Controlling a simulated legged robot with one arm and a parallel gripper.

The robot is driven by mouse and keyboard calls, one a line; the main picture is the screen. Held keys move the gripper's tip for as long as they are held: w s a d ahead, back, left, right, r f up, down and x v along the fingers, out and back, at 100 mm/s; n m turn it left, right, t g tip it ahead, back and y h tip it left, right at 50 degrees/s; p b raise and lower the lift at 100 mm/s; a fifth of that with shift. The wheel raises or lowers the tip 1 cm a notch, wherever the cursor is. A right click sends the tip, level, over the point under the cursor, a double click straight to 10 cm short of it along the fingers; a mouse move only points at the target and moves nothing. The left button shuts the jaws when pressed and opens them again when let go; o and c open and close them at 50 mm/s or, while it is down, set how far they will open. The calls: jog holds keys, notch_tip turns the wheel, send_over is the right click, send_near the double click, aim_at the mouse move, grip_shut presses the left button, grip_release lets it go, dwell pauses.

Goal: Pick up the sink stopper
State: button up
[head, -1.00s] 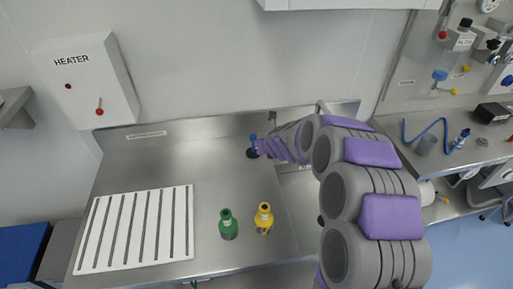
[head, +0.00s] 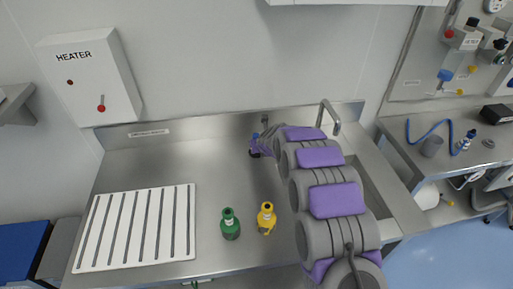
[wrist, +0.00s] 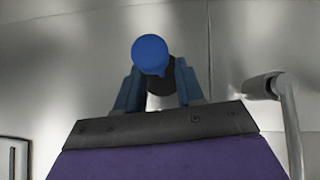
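The sink stopper has a blue round knob (head: 255,136) and stands near the back of the steel counter, beside the sink. In the wrist view its blue knob (wrist: 150,52) is at the upper middle, with a dark part below it. My gripper (head: 256,148) is at the stopper and hides most of it in the head view. In the wrist view my gripper (wrist: 158,84) has its two blue fingers apart, one each side of the dark part. Whether either finger touches it is hard to tell.
A green bottle (head: 230,224) and a yellow bottle (head: 266,218) stand near the counter's front. A white slotted rack (head: 136,228) lies at the left. The faucet (head: 329,114) rises behind the sink (head: 368,188), right of my gripper. The counter's middle is clear.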

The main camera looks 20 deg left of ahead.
jog(key=shift+x, duration=1.2)
jog(key=shift+w+a+f, duration=0.15)
jog(key=shift+a+f, duration=0.2)
jog(key=shift+d+r, duration=0.1)
jog(key=shift+d, duration=0.05)
jog(key=shift+c, duration=0.5)
grip_shut()
